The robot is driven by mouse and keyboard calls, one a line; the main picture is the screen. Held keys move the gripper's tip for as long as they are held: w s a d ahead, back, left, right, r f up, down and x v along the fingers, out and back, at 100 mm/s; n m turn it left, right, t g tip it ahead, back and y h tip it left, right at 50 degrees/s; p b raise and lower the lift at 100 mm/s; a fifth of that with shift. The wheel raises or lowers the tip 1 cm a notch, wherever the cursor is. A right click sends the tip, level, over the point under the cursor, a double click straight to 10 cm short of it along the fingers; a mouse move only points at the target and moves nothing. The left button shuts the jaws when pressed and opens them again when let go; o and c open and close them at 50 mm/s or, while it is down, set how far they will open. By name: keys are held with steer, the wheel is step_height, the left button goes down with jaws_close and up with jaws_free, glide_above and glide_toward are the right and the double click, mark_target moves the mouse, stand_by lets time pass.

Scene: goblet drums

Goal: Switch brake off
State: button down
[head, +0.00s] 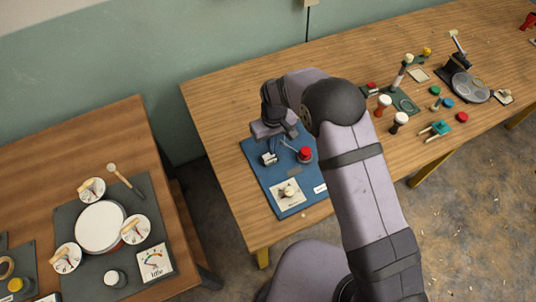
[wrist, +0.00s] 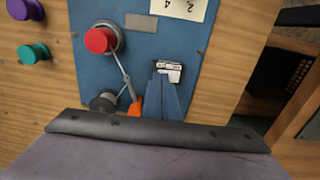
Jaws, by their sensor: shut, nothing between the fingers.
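A blue panel (head: 259,181) lies on the long wooden table and fills the middle of the wrist view (wrist: 203,30). On it is a small black-and-white switch unit (head: 268,158), also in the wrist view (wrist: 170,67). Its setting cannot be read. Beside it is a thin metal lever (wrist: 124,75) with an orange end, and a red button (head: 305,153), also in the wrist view (wrist: 100,40). I cannot tell which control is the brake. My gripper (wrist: 166,78) is shut and empty, its tips at or just above the switch unit; contact cannot be told.
A dial plate (head: 288,194) sits on the panel's front part. Purple (wrist: 24,9) and teal (wrist: 33,52) knobs stand beside the panel. Several small tools and pegs crowd the table's right. A separate table at left holds a drum (head: 101,228) and gauges.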

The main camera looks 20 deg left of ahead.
steer(key=shift+f+b, duration=0.35)
steer(key=shift+f, duration=0.25)
steer(key=shift+r, duration=0.1)
stand_by(0.3)
steer(key=shift+r+p, duration=2.35)
steer(key=shift+r, duration=1.1)
